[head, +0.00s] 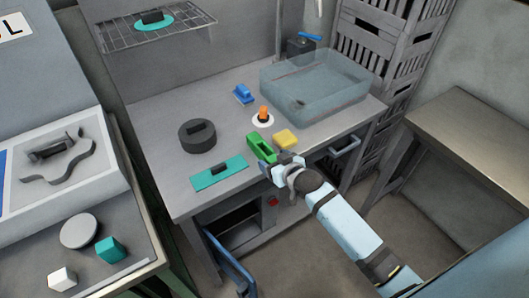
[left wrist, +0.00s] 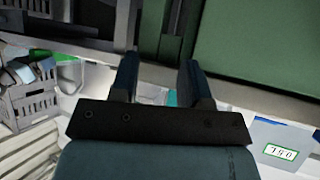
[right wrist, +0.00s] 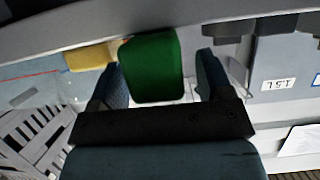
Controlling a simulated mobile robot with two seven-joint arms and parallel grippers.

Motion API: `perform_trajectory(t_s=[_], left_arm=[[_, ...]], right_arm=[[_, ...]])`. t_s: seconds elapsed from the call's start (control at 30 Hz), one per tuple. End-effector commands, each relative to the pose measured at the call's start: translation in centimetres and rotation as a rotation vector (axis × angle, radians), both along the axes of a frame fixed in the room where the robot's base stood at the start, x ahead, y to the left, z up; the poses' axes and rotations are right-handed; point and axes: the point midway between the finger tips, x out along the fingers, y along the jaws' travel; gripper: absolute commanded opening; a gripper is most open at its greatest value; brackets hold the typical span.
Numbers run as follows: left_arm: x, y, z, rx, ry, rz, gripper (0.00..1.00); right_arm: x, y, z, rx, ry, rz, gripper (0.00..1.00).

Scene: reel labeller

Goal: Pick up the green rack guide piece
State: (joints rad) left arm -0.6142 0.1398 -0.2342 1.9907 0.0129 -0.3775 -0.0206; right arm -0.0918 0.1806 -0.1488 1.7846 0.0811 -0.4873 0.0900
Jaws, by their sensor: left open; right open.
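The green rack guide piece (head: 262,149) lies near the front edge of the grey workbench (head: 235,89). My right gripper (head: 270,165) is at its near end in the head view. In the right wrist view the green piece (right wrist: 152,68) shows large between the two open fingers (right wrist: 160,85), nearer the left one. I cannot tell whether either finger touches it. My left gripper (left wrist: 158,80) is open in the left wrist view, with nothing clearly held between its fingers. It does not show in the head view.
A yellow block (head: 285,138) lies just right of the green piece. An orange-topped item (head: 263,115) stands behind it. A teal plate (head: 219,173) and dark round reel (head: 197,137) are to the left. A translucent bin (head: 315,92) fills the back right.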

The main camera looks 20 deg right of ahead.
Motion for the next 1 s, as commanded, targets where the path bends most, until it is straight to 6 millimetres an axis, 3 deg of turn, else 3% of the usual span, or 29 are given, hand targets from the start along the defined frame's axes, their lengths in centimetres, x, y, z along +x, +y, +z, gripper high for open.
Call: perform_trajectory(t_s=[0.07,0.3,0.37,0.77,0.87,1.0], left_arm=[[0.0,0.0,0.1,-0.001,-0.002,0.0,0.43],[0.1,0.0,0.3,-0.002,-0.006,0.0,0.43],[0.1,-0.1,0.3,-0.002,-0.006,0.0,0.43],[0.1,-0.1,0.2,-0.001,-0.003,-0.001,0.43],[0.0,-0.1,0.2,-0.002,-0.001,0.0,0.43],[0.0,-0.1,0.3,-0.001,0.0,0.0,0.43]], right_arm=[[0.0,0.0,0.0,0.0,0.0,0.0,0.7],[0.0,0.0,0.0,0.0,0.001,0.0,0.15],[0.0,0.0,0.1,0.0,-0.001,0.0,0.08],[0.0,0.0,1.3,0.0,-0.002,0.0,0.08],[0.0,0.0,3.0,-0.001,-0.004,-0.001,0.08],[0.0,0.0,6.6,0.0,-0.007,-0.001,0.08]])
